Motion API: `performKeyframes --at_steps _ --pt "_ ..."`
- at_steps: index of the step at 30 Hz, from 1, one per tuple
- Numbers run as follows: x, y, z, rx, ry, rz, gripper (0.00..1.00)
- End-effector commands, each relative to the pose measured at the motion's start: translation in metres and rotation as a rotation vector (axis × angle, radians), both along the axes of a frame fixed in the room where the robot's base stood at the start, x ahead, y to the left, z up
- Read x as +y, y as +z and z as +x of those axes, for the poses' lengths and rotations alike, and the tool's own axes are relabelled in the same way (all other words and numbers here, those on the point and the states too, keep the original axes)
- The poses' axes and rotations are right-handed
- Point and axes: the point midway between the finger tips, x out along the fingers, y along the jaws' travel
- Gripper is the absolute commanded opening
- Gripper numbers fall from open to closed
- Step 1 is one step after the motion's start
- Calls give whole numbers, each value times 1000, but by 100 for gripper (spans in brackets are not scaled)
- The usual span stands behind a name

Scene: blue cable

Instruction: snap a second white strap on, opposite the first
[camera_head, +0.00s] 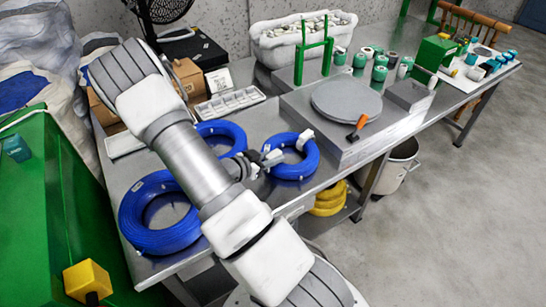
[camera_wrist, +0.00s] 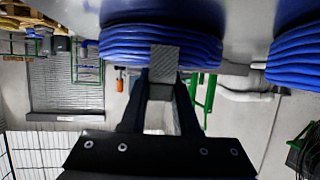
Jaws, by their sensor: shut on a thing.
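A small blue cable coil (camera_head: 292,171) lies flat on the steel table. A first white strap (camera_head: 305,140) sits around its upper right side. My gripper (camera_head: 258,162) is at the coil's left side, roughly across from that strap. It is shut on a second white strap (camera_head: 273,157), which meets the coil's left edge. In the wrist view the strap (camera_wrist: 165,60) looks grey, sits between the fingers and overlaps the blue windings of the coil (camera_wrist: 120,45). Whether it is clipped fully around the cable I cannot tell.
A larger blue coil (camera_head: 150,238) lies at the table's left front, and another (camera_head: 232,132) lies behind my arm. A white sectioned tray (camera_head: 230,103) is at the back. A grey turntable (camera_head: 346,101) with an orange-handled tool (camera_head: 357,126) stands to the right. Yellow coils (camera_head: 328,200) sit below.

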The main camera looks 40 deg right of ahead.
Motion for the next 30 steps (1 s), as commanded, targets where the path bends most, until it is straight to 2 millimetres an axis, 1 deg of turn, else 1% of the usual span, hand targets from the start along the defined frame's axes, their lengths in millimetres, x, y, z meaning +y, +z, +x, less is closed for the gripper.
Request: performKeyframes --at_steps 16,17,18,23,24,26,27,29,30 --pt "0 -2 0 0 0 0 0" --pt "0 -2 0 0 0 0 33" --pt "0 -2 0 0 0 0 39" --pt "0 -2 0 0 0 0 39" --pt "0 -2 0 0 0 0 43" --pt "0 -2 0 0 0 0 53" --pt "0 -2 0 0 0 0 61" --pt "0 -2 0 0 0 0 71" --pt "0 -2 0 0 0 0 74"
